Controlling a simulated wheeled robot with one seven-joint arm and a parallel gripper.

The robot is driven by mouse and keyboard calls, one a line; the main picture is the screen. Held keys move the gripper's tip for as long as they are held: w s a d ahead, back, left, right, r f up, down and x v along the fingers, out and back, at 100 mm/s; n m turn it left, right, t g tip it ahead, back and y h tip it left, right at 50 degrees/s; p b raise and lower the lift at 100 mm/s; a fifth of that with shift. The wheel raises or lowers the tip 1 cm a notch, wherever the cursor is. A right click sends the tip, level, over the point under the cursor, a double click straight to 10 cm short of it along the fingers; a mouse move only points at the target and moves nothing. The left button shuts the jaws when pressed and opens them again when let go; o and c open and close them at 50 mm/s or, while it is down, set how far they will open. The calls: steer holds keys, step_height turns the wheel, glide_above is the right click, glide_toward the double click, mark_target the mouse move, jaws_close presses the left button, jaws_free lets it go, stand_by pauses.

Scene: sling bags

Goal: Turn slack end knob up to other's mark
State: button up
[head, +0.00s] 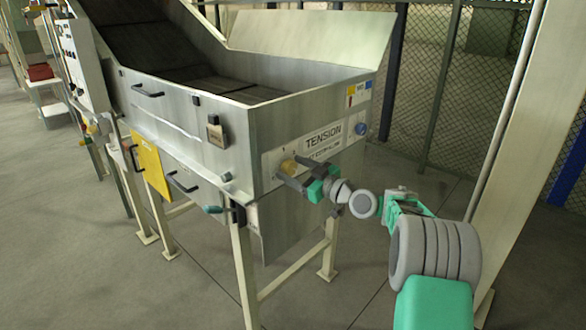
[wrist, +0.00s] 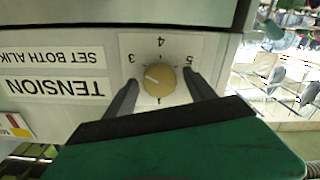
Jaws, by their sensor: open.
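A tan-yellow knob (head: 289,166) sits at the near end of the TENSION panel. In the wrist view the knob (wrist: 162,87) shows a short white pointer line on its face. The line points left and slightly up, just below the direction of the 3; the panel appears upside down there. The marks 3, 4 and 5 are readable; lower marks are partly hidden by my fingers. My gripper (head: 287,174) is open, with one finger on each side of the knob and visible gaps. A blue knob (head: 361,128) sits at the panel's other end; its setting is too small to read.
The panel's label (wrist: 52,57) reads "SET BOTH ALIKE". The panel is on the end of a grey metal machine (head: 190,110) on legs. A pale post (head: 510,130) stands right of my arm, with mesh fencing behind. The floor in front is clear.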

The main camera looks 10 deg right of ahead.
steer(key=shift+c, duration=0.5)
steer(key=c, duration=1.2)
steer(key=shift+a, duration=0.15)
steer(key=shift+c, duration=0.3)
